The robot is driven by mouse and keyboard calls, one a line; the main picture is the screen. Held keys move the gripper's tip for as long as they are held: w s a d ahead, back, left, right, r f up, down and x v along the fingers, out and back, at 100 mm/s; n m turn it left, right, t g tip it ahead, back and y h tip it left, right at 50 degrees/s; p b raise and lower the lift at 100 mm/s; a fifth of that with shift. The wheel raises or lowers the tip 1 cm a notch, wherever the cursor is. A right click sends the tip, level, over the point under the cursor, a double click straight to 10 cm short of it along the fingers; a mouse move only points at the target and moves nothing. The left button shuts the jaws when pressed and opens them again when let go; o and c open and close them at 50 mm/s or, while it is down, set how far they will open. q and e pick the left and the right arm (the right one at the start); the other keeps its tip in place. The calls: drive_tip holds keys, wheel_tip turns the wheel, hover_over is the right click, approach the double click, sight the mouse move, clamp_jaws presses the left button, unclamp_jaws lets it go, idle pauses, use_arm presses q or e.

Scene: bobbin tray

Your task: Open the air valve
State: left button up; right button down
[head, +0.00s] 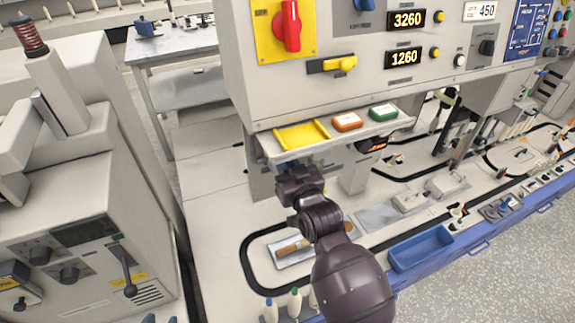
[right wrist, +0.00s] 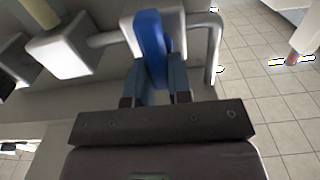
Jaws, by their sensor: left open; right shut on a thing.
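In the right wrist view, my right gripper (right wrist: 158,78) is shut on a blue handle (right wrist: 150,35), with a finger on each side of it. Bent grey pipe-like bars (right wrist: 214,45) stand close around the handle. I cannot tell whether this handle is the air valve's. A yellow lever (head: 341,64) lies about level on a black plate on the cabinet front, above and apart from this gripper.
The cabinet (head: 250,85) has a red rotary switch (head: 288,25) and lit displays. A blue bin (head: 420,248) sits at the bench front. A grey machine (head: 75,205) stands left.

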use_arm(q)
drive_tip(key=shift+r, duration=0.2)
use_arm(e)
drive_tip(key=m, duration=0.1)
drive_tip(key=m+p, duration=0.2)
drive_tip(key=m, duration=0.1)
drive_tip(key=shift+w+d+r, duration=0.1)
drive_tip(key=shift+w+d, duration=0.05)
drive_tip(key=shift+d, duration=0.1)
use_arm(q)
drive_tip(key=shift+t, duration=0.3)
drive_tip(key=r+p, duration=0.1)
drive_tip(key=r, duration=0.1)
drive_tip(key=w+r+p, duration=0.1)
drive_tip(key=r, duration=0.2)
drive_tip(key=shift+w+r, duration=0.15)
use_arm(e)
drive_tip(key=m, duration=0.4)
drive_tip(key=f+m, duration=0.1)
drive_tip(key=m, duration=0.4)
drive_tip(key=d+f+m, duration=0.1)
drive_tip(key=m, duration=0.3)
drive_tip(key=shift+w+d+m, duration=0.1)
drive_tip(key=shift+w+m, duration=0.1)
drive_tip(key=shift+m, duration=0.2)
use_arm(q)
drive_tip(key=shift+w+r, duration=0.1)
drive_tip(key=shift+w, duration=0.05)
